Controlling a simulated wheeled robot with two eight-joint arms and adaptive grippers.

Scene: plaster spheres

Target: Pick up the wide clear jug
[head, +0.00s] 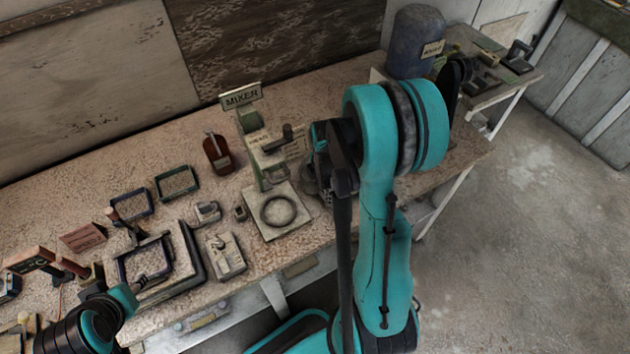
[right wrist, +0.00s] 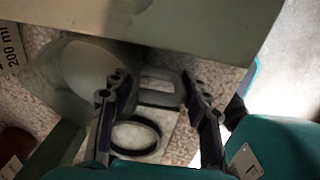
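The wide clear jug (right wrist: 85,70) shows in the right wrist view as a rounded, see-through body at upper left, with a grey handle-like loop (right wrist: 162,88) at its right. In the head view, a small part of what looks like the jug (head: 311,184) shows beside my arm; the rest is hidden. My right gripper (right wrist: 158,95) is open, its dark fingers standing apart on either side of the loop. I cannot tell whether they touch it. It is partly hidden in the head view (head: 335,180). My left gripper (head: 150,279) is small at lower left, its fingers unclear.
The mixer stand (head: 262,155) with a dark ring (head: 278,210) on its base is left of my right arm. A red-brown bottle (head: 218,153), trays (head: 176,183) and small devices (head: 226,256) crowd the table's left. A blue-grey container (head: 415,45) stands at the back right.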

